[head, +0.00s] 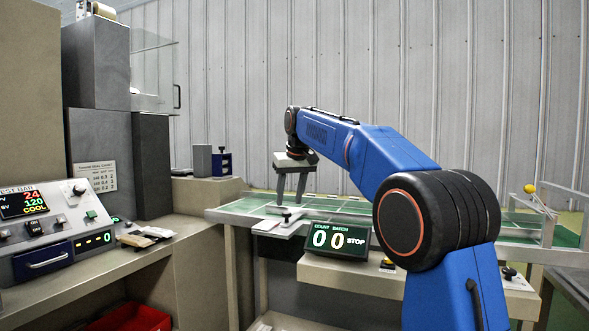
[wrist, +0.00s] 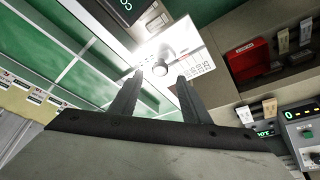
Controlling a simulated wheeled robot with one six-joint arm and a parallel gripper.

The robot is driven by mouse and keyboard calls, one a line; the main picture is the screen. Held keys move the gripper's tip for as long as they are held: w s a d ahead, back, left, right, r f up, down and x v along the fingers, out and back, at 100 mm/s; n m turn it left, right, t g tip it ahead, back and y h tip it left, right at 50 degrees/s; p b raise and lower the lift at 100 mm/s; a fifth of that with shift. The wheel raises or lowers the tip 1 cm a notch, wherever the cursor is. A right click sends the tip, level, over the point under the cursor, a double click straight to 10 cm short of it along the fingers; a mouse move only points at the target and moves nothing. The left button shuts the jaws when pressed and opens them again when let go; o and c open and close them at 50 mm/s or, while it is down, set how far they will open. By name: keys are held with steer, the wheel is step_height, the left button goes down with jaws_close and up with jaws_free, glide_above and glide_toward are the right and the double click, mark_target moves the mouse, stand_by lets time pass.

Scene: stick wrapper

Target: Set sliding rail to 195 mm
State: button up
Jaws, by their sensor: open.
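My gripper (head: 290,203) is open above the left part of the green conveyor bed, pointing down. In the wrist view its two fingers (wrist: 160,76) stand apart. A small rounded knob (wrist: 160,67) shows between their tips, with strong glare around it; I cannot tell if the fingers touch it. The knob belongs to a pale metal plate (wrist: 205,62) with a small printed table or scale, too small to read. In the head view this pale plate, seemingly the sliding rail (head: 268,227), lies at the near left edge of the bed, with a dark knob (head: 287,216) under the gripper.
A counter display (head: 338,239) reading 00 and STOP stands just in front of the bed. A control panel (head: 45,235) and grey sealing cabinet (head: 100,150) stand at the left. A red bin (head: 130,318) sits below the bench. The green bed (head: 330,205) has pale dividing rails.

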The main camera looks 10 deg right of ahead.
steer(key=v, duration=1.2)
steer(key=shift+r, duration=0.2)
steer(key=shift+s+d, duration=0.1)
steer(key=shift+s, duration=0.05)
steer(key=s+d+f, duration=0.2)
steer(key=s+f, duration=0.2)
steer(key=s, duration=0.3)
steer(key=s+d+f+m, duration=0.1)
steer(key=s+f, duration=0.3)
steer(key=s, duration=0.3)
steer(key=s+d+f, duration=0.2)
steer(key=s+f, duration=0.2)
steer(key=s, duration=0.4)
steer(key=s+d+f, duration=0.1)
steer(key=s+f, duration=1.1)
steer(key=f, duration=0.2)
steer(key=s+d+f, duration=0.1)
steer(key=s+f, duration=1.1)
steer(key=f, duration=0.3)
steer(key=shift+s+f+m+h, duration=0.25)
steer(key=shift+s+m+h, duration=0.05)
steer(key=shift+s+m, duration=0.1)
steer(key=shift+d, duration=0.15)
